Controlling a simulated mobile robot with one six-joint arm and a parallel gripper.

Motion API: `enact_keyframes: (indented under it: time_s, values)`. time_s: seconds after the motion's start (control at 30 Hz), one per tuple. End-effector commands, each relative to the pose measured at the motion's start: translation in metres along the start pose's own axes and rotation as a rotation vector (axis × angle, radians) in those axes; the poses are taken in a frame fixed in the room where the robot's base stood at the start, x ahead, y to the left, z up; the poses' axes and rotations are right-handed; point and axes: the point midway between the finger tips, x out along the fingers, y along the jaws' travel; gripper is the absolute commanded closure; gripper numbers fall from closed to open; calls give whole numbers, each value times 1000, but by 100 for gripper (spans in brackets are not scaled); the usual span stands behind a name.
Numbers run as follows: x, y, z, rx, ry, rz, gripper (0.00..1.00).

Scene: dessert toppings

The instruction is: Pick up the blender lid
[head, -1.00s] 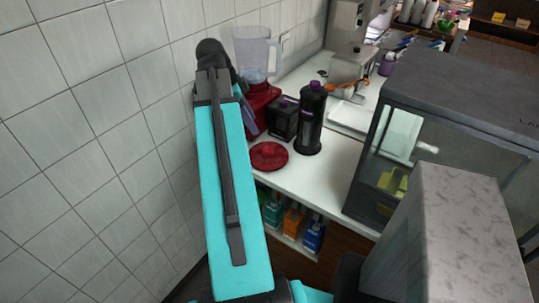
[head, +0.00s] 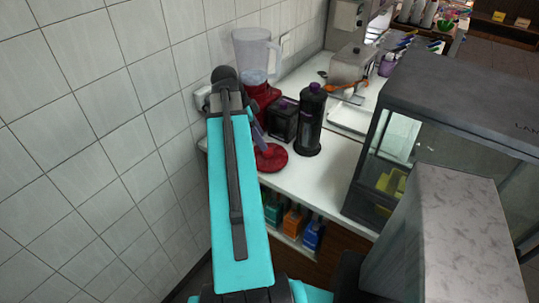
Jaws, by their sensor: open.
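The red blender lid (head: 273,160) lies flat on the white counter, near its front edge, in front of the black containers. The blender (head: 257,62), with a clear jug on a red base, stands behind it against the wall. My gripper (head: 262,143) is mostly hidden behind my teal arm. A slim purple-grey part of it shows over the left side of the lid, and I cannot tell whether it touches the lid. Nothing shows held in it; the lid still lies on the counter.
A black bottle-shaped container (head: 310,120) and a dark box (head: 282,120) stand close behind the lid. A glass display case (head: 400,165) is to the right. The tiled wall is close on the left.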

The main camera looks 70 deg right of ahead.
Motion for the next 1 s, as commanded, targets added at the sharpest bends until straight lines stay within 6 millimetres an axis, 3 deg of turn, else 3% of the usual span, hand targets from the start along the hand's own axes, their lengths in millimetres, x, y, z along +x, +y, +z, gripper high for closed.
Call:
enact_keyframes:
  time_s: [0.2,0.67,1.0]
  values:
    - [11,0,0,1,0,0,50]
    - [13,0,0,0,0,0,50]
    - [34,-2,-1,-1,0,1,50]
